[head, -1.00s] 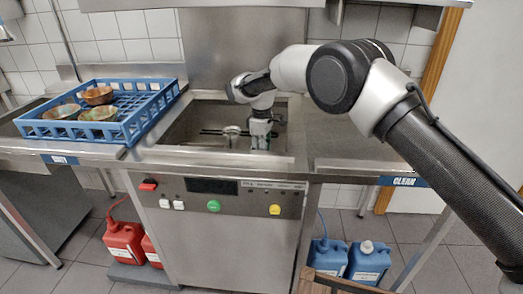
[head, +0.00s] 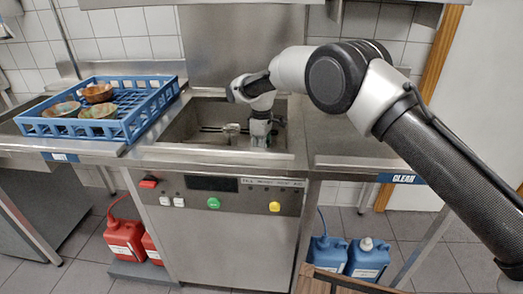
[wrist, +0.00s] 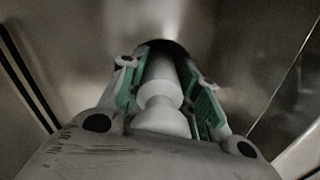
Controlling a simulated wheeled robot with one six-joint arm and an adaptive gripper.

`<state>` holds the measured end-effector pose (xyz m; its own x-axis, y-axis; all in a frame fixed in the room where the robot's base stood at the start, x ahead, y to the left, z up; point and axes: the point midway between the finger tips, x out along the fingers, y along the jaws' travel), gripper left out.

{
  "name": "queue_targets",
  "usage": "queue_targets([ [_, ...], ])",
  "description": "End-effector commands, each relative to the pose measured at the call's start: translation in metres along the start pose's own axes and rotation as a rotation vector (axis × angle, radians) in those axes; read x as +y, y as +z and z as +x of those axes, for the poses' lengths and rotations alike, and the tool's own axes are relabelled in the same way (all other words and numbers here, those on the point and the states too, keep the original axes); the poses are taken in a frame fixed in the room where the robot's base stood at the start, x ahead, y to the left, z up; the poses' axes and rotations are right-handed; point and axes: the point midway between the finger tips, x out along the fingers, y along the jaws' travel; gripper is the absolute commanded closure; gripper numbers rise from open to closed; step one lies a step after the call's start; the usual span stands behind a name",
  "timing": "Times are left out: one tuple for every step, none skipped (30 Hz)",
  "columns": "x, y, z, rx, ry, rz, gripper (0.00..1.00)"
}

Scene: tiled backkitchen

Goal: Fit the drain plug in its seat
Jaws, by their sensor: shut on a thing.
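My gripper (head: 262,139) points down inside the steel sink tub, near its right side. In the wrist view, my gripper (wrist: 170,95) is shut, with its green-lined fingers on both sides of a pale, waisted cylindrical plug (wrist: 163,85). The plug's far end lies against a dark curved patch on the steel; I cannot tell whether this is the seat or a shadow, or whether the plug touches it. The seat is not clearly visible in either view. In the head view the plug is hidden by the gripper and the tub's front edge.
A metal cylindrical fitting (head: 231,129) stands in the tub just left of my gripper. The tub's front rim (head: 215,159) and walls enclose the gripper. A blue rack (head: 140,128) with several bowls stands on the left counter. The right counter (head: 345,148) is clear.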

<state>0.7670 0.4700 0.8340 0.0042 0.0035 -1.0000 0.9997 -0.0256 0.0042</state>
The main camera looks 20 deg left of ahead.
Motion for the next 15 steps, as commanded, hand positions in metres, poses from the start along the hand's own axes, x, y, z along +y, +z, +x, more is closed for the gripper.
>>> queue_targets([
  [-0.0014, 0.0014, 0.0061, -0.004, -0.005, 0.001, 0.93],
  [-0.0015, 0.0015, 0.0064, -0.005, -0.005, 0.001, 0.93],
  [-0.0016, 0.0016, 0.0068, -0.005, -0.005, 0.001, 0.93],
  [-0.0017, 0.0017, 0.0071, -0.005, -0.006, 0.001, 0.93],
  [-0.0018, 0.0017, 0.0074, -0.005, -0.006, 0.001, 0.63],
  [-0.0019, 0.0018, 0.0077, -0.006, -0.006, 0.001, 0.56],
  [-0.0020, 0.0019, 0.0080, -0.006, -0.007, 0.001, 0.50],
  [-0.0021, 0.0019, 0.0082, -0.006, -0.007, 0.001, 0.45],
  [-0.0022, 0.0020, 0.0084, -0.007, -0.007, 0.001, 0.43],
  [-0.0023, 0.0021, 0.0085, -0.007, -0.007, 0.001, 0.43],
  [-0.0023, 0.0021, 0.0084, -0.007, -0.008, 0.001, 0.43],
  [-0.0023, 0.0021, 0.0083, -0.007, -0.008, 0.001, 0.43],
  [-0.0023, 0.0021, 0.0081, -0.007, -0.008, 0.001, 0.43],
  [-0.0022, 0.0021, 0.0078, -0.007, -0.007, 0.001, 0.43],
  [-0.0021, 0.0021, 0.0075, -0.007, -0.007, 0.001, 0.43],
])
